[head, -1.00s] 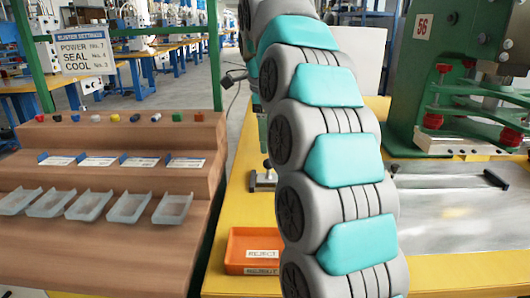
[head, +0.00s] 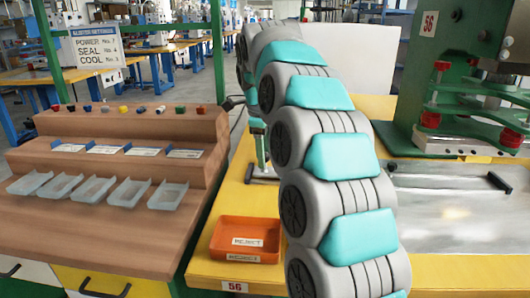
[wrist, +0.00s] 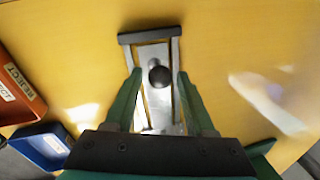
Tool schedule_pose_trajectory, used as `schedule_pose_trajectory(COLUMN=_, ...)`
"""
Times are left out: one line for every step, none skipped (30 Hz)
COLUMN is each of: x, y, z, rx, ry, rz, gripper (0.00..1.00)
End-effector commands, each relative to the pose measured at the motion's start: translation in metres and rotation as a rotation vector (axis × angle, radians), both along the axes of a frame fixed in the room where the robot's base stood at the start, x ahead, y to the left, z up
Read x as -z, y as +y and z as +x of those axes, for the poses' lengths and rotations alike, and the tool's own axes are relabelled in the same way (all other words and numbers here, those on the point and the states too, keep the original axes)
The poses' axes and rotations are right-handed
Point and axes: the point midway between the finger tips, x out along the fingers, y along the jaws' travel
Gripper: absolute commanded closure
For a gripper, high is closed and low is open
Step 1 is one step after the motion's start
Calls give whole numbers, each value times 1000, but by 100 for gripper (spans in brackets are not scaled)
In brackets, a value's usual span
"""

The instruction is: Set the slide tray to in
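A small metal slide (wrist: 153,100) with two rails, a dark end bar and a round black knob (wrist: 159,76) lies on the yellow table in the wrist view. My gripper (wrist: 158,76) is open, its green fingers apart on either side of the knob; contact cannot be told. In the head view my arm mostly hides this spot; a green finger (head: 257,150) shows above a small dark and silver part (head: 262,176). A large silver plate (head: 440,215) with a black bar handle (head: 498,182) lies at the right. I cannot tell which is the slide tray.
An orange reject bin (head: 222,236) stands at the table's front left. A blue bin (wrist: 40,150) shows in the wrist view. A green press (head: 455,80) marked 56 stands at the back right. A brown stepped rack (head: 110,225) with several clear trays fills the left.

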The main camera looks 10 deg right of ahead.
Motion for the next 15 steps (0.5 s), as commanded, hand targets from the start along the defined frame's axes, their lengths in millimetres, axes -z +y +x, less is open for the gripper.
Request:
schedule_pose_trajectory(x=0, y=0, z=0, rx=0, ry=0, rz=0, gripper=52)
schedule_pose_trajectory(x=0, y=0, z=0, rx=0, ry=0, rz=0, gripper=55)
schedule_pose_trajectory(x=0, y=0, z=0, rx=0, ry=0, rz=0, gripper=60)
schedule_pose_trajectory(x=0, y=0, z=0, rx=0, ry=0, rz=0, gripper=63)
schedule_pose_trajectory(x=0, y=0, z=0, rx=0, ry=0, rz=0, gripper=66)
schedule_pose_trajectory(x=0, y=0, z=0, rx=0, ry=0, rz=0, gripper=71)
schedule_pose_trajectory(x=0, y=0, z=0, rx=0, ry=0, rz=0, gripper=74)
schedule_pose_trajectory(x=0, y=0, z=0, rx=0, ry=0, rz=0, gripper=78)
schedule_pose_trajectory(x=0, y=0, z=0, rx=0, ry=0, rz=0, gripper=82)
schedule_pose_trajectory(x=0, y=0, z=0, rx=0, ry=0, rz=0, gripper=86)
schedule_pose_trajectory(x=0, y=0, z=0, rx=0, ry=0, rz=0, gripper=89)
schedule_pose_trajectory(x=0, y=0, z=0, rx=0, ry=0, rz=0, gripper=94)
schedule_pose_trajectory(x=0, y=0, z=0, rx=0, ry=0, rz=0, gripper=97)
schedule_pose_trajectory(x=0, y=0, z=0, rx=0, ry=0, rz=0, gripper=100)
schedule_pose_trajectory(x=0, y=0, z=0, rx=0, ry=0, rz=0, gripper=100)
